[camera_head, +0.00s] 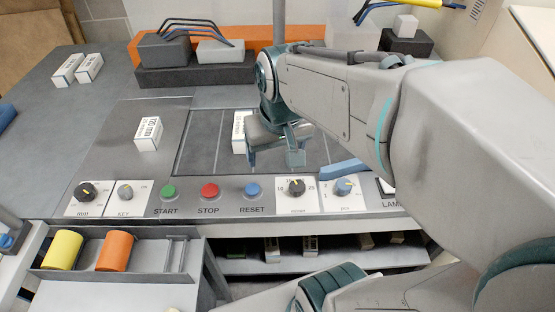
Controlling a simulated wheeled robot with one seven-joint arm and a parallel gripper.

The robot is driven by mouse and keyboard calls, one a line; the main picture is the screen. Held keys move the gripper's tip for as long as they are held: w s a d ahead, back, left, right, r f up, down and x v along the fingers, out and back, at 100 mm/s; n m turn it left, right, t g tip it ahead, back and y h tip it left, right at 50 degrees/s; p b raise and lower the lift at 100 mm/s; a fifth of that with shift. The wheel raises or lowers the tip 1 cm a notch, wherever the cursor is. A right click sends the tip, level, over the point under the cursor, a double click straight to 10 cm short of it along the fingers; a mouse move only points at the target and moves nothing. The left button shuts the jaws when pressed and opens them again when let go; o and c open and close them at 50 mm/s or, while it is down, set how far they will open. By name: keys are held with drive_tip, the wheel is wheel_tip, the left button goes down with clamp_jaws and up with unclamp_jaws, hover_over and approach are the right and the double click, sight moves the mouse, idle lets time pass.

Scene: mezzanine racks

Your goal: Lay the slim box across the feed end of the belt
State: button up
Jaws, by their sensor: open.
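The belt (204,143) is a dark recessed strip set in the grey bench top. A slim white box with dark print (238,125) is on the belt, partly hidden behind my gripper. Another white printed box (148,134) lies on the plate left of the belt. I cannot tell which of these the task means by the slim box. My gripper (276,158) is open, pointing down over the right half of the belt, just right of the nearer-hidden white box. I see nothing between its fingers. I cannot tell whether it touches the belt.
A control panel with knobs and a green START button (168,192) runs along the front. A blue bar (343,169) lies at the belt's right. Two white boxes (68,70) lie far left. Grey blocks with cables (165,50) stand behind. A tray (182,256) holds yellow and orange cylinders.

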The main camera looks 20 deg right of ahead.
drive_tip(key=s, duration=0.1)
drive_tip(key=s+f, duration=0.1)
drive_tip(key=s, duration=0.1)
drive_tip(key=s+f, duration=0.1)
drive_tip(key=s, duration=0.1)
drive_tip(key=shift+s+d+f, duration=0.1)
drive_tip(key=shift+f, duration=0.15)
